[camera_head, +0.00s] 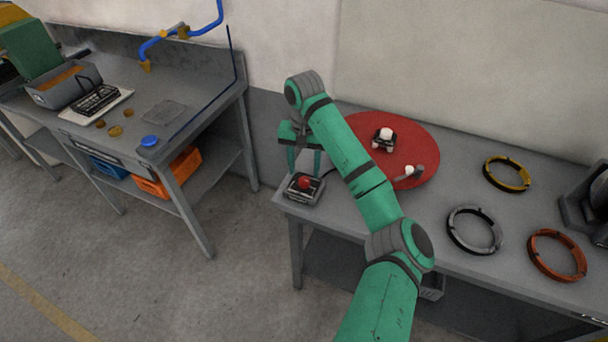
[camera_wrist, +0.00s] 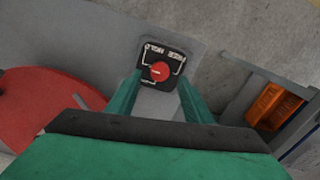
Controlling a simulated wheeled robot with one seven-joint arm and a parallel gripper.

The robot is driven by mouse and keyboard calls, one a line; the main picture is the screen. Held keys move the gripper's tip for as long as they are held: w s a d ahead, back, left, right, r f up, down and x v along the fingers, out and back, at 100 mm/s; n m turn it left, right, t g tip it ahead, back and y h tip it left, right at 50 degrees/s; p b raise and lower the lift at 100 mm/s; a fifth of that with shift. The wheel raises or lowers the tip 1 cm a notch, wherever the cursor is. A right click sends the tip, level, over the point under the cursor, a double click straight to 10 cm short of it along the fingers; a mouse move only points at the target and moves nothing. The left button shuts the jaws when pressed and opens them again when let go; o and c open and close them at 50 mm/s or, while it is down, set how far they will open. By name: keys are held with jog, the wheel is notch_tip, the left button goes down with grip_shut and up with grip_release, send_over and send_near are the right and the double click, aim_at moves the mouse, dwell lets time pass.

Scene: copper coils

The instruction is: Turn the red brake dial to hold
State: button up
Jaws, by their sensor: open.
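The red brake dial (camera_head: 304,182) sits on a small dark box (camera_head: 291,194) at the left front corner of the right-hand table. In the wrist view the red dial (camera_wrist: 159,71) shows on a black plate (camera_wrist: 147,52) with white lettering, too small to read surely. A pale mark crosses the dial; its setting cannot be told. My gripper (camera_head: 304,172) is above and just behind the box. In the wrist view its two green fingers (camera_wrist: 160,98) are apart, with the dial beyond and between them. The gripper is empty and appears clear of the dial.
A red round turntable (camera_head: 425,150) with a white-topped fitting (camera_head: 384,138) lies right of the gripper, partly behind my arm. Yellow (camera_head: 507,174), grey (camera_head: 475,230) and orange (camera_head: 557,255) coils lie further right. A workbench (camera_head: 190,110) stands left across a floor gap.

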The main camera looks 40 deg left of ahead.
aim_at(305, 180)
notch_tip(305, 180, up, 7)
jog(key=shift+f, duration=0.2)
jog(key=shift+d, duration=0.1)
dwell(0.5)
